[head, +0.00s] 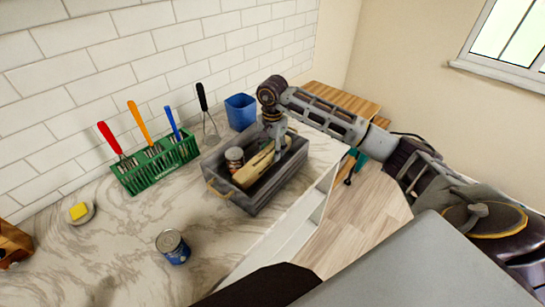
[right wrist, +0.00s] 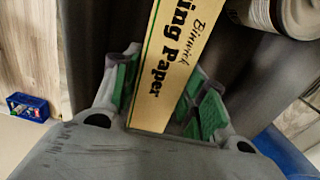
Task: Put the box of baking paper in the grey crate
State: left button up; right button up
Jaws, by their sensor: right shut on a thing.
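The box of baking paper (head: 254,166) is long, narrow and yellowish, and lies tilted inside the grey crate (head: 267,205) on the marble counter. My right gripper (head: 277,140) reaches down into the crate at the box's far end. In the right wrist view the box (right wrist: 181,50) shows printed lettering and sits between the green-padded fingers (right wrist: 160,95), which are shut on it. Whether the box touches the crate floor is hidden. My left gripper is not in view.
A can (head: 234,158) stands in the crate beside the box. A green basket (head: 157,165) with coloured-handled utensils, a blue cup (head: 240,111), a blue can (head: 172,246) and a dish with a yellow thing (head: 79,212) stand around.

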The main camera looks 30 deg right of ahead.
jog(key=shift+f+p, duration=0.3)
jog(key=shift+f, duration=1.55)
jog(key=shift+f, duration=0.15)
jog(key=o, duration=1.2)
